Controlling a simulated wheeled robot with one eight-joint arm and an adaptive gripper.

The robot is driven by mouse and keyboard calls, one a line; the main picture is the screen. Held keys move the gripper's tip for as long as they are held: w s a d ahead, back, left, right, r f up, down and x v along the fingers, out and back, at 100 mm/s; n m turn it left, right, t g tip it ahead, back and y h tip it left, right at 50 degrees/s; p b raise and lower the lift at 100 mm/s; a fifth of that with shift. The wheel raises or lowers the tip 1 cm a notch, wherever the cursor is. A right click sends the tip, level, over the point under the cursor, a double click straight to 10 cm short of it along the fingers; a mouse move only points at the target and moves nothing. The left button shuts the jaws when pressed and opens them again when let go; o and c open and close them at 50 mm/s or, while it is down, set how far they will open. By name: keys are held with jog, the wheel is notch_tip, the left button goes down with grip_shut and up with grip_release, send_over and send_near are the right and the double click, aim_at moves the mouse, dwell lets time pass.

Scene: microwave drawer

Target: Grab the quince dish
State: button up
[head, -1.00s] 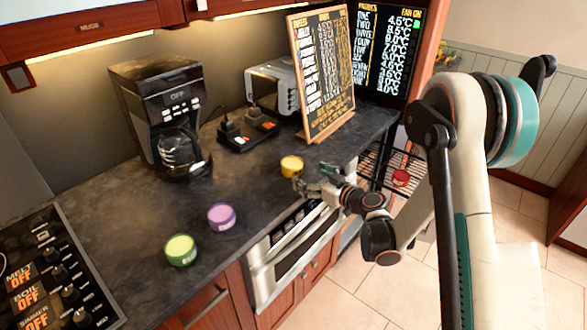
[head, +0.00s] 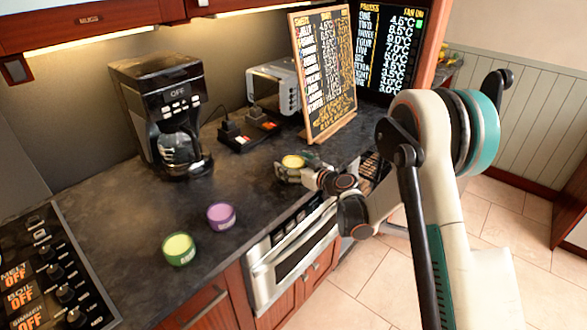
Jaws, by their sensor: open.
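A small round yellow dish (head: 293,161) sits on the dark counter near its front edge, in front of the menu board. It is the likely quince dish, but I cannot read its label. My gripper (head: 288,171) reaches in from the right at the dish, low over the counter. The jaws are open, with the fingers at the near side of the dish and partly hiding it. I cannot tell whether they touch it. A purple dish (head: 221,216) and a green dish (head: 178,249) stand further left, clear of my gripper.
A coffee maker (head: 165,115) stands at the back left. A menu board (head: 323,75) stands close behind the yellow dish, with a toaster (head: 273,85) behind it. A stove panel (head: 50,270) is at the lower left. Counter between the coffee maker and dishes is clear.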

jog(key=c, duration=1.3)
jog(key=shift+r, duration=0.1)
jog(key=shift+c, duration=0.2)
